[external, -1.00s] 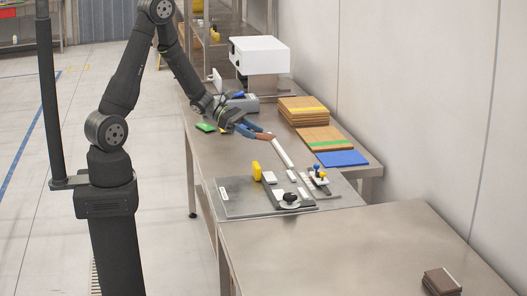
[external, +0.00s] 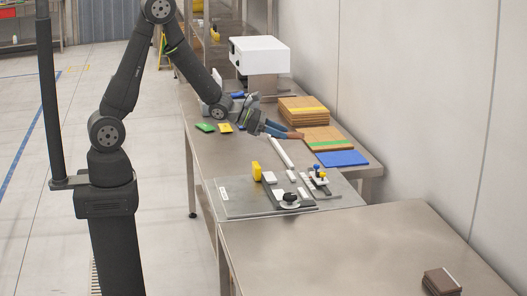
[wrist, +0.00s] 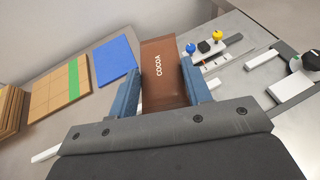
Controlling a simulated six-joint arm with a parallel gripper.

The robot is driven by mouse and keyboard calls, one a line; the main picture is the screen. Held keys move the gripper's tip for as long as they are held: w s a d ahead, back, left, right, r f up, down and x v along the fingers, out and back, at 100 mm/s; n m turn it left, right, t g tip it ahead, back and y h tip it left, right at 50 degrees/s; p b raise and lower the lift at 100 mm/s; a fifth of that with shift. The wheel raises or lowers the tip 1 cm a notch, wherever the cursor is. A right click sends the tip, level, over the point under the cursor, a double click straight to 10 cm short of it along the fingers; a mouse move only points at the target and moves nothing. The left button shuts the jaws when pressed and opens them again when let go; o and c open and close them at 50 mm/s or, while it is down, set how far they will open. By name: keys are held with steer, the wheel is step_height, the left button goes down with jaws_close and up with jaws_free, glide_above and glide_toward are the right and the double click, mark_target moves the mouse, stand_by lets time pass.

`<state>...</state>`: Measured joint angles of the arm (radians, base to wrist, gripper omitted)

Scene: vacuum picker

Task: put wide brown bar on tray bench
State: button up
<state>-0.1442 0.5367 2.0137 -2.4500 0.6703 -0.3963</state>
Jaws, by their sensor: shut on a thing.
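The wide brown bar, marked COCOA (wrist: 160,72), is held between the two blue fingers of my gripper (wrist: 168,92) in the wrist view. In the external view my gripper (external: 279,132) is over the back bench, and the brown bar's end (external: 296,136) shows at its tip, close to the wooden boards. The bar appears raised above the bench. Which surface is the tray bench is not marked. A bare steel bench (external: 345,245) stands in front, with a small stack of brown pieces (external: 441,281) near its right front corner.
Stacked wooden boards (external: 303,108), a green-striped board (external: 328,138) and a blue sheet (external: 341,158) lie near the wall. A grey plate with a fixture (external: 240,199) and knobs lies in front of them. A white box machine (external: 260,55) stands behind. The front bench is mostly clear.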

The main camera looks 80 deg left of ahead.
steer(key=s+a+f+n+y, duration=0.35)
steer(key=s+a, duration=0.65)
steer(key=s, duration=0.4)
glide_above(230, 158)
steer(key=shift+t+y, duration=0.25)
steer(key=shift+t, duration=0.05)
step_height(230, 158, down, 6)
steer(key=shift+d+f, duration=0.1)
steer(key=shift+f, duration=0.15)
steer(key=shift+a+f, duration=0.3)
steer(key=shift+w+f, duration=0.1)
steer(key=shift+f, duration=1.75)
steer(key=o, duration=1.1)
steer(key=shift+f, duration=0.15)
steer(key=shift+c, duration=0.2)
